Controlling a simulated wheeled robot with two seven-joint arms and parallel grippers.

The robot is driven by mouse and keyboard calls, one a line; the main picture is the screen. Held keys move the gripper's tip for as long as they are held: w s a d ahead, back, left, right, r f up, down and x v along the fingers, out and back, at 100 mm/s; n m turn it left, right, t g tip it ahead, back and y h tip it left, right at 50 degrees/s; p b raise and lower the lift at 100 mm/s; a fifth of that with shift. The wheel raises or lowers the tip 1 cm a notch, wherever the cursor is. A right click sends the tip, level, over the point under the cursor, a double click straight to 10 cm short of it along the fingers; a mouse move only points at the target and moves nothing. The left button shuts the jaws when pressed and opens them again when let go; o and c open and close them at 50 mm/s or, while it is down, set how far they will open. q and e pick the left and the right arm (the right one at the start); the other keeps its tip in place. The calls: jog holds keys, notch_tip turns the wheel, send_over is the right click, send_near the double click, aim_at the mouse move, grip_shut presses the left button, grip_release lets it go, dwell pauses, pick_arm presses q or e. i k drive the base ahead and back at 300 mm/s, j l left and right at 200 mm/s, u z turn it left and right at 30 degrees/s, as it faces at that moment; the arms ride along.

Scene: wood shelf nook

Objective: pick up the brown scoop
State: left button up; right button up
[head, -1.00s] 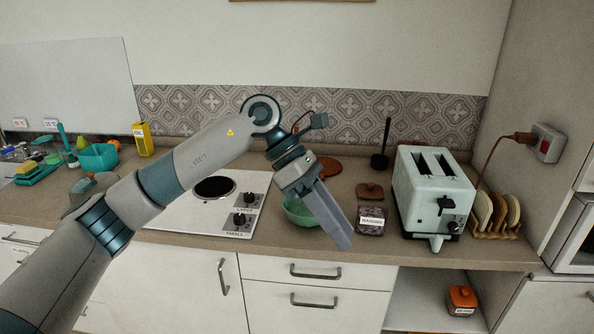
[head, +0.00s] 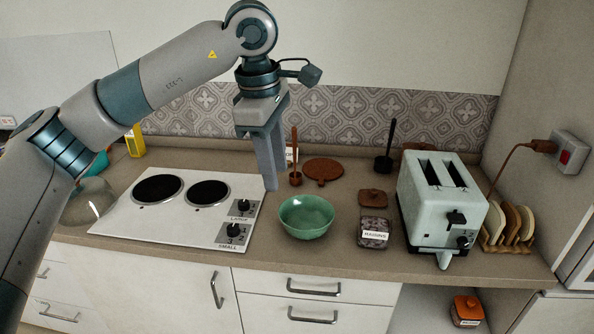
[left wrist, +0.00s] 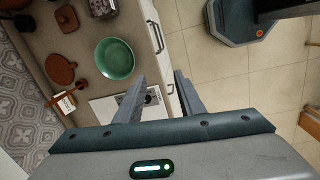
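The brown scoop (head: 296,160) stands on the counter near the back wall, its long handle upright and its small cup at the bottom. It also shows in the left wrist view (left wrist: 82,85), left of the fingers. My left gripper (head: 271,188) points down above the counter, left of the scoop and apart from it, near the hob's right edge. In the left wrist view its two fingers (left wrist: 160,88) are spread with nothing between them. My right gripper is in neither view.
A green bowl (head: 307,217) stands in front of the scoop. A round brown board (head: 323,171) lies to its right, and a labelled box (head: 289,155) is partly hidden behind it. A raisins jar (head: 374,233), brown lid (head: 373,197), black scoop (head: 387,148) and toaster (head: 440,205) are farther right. The hob (head: 150,219) is left.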

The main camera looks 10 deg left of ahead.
aim_at(295, 177)
jog(key=i, duration=1.2)
